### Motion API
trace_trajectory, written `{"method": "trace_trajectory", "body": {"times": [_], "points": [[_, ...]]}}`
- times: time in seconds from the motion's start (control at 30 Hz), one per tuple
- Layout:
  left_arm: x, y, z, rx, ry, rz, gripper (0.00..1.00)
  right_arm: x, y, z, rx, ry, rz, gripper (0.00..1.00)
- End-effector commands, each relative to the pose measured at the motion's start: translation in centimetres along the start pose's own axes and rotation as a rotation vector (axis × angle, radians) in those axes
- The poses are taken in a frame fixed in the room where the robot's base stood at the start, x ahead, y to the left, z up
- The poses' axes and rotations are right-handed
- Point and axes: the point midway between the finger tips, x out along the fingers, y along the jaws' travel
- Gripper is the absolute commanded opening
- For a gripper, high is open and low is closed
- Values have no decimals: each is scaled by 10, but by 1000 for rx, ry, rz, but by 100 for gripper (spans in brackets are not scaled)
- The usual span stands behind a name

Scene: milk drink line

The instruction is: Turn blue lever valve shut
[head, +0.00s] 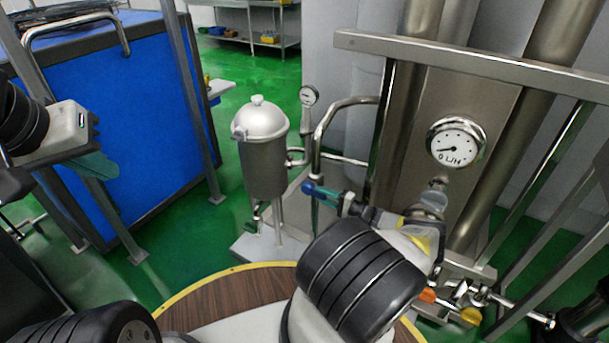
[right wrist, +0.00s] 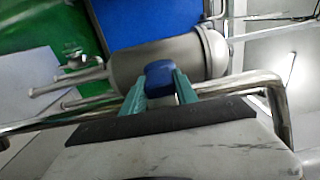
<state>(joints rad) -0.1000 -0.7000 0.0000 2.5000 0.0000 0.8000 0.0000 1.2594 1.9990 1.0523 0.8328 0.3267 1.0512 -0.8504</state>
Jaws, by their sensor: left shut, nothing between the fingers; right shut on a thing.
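The blue lever (head: 322,193) shows in the head view beside the bent steel pipe, in front of the steel vessel. My right gripper (head: 346,204) reaches it from the right and is shut on it. In the right wrist view the lever's blue end (right wrist: 159,73) sits between the two teal fingertips of that gripper (right wrist: 160,88). The valve body behind the lever is mostly hidden. My left gripper (head: 100,165) is at the left of the head view, shut and empty, far from the lever.
A lidded steel vessel (head: 263,150) stands behind the lever. A bent steel pipe (head: 322,130) rises close by, with a small gauge (head: 309,95). A larger dial gauge (head: 456,142) is at right. A blue panel (head: 110,120) stands at left. Green floor (head: 255,80) is clear at the back.

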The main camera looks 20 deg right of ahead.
Motion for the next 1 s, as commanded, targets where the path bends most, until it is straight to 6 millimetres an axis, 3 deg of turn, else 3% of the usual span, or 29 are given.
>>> {"method": "trace_trajectory", "body": {"times": [0.23,0.27,0.33,0.77,1.0], "points": [[0,0,0,0,0,0,0,3,2,5,3,-10,-1,0],[0,0,0,0,0,0,0,3,2,6,3,-10,0,41],[0,0,0,0,0,0,0,2,2,5,3,-9,0,55],[0,0,0,0,0,0,0,0,-4,1,-1,-2,1,56],[0,0,0,0,0,0,0,1,-38,5,1,-8,-2,56]]}}
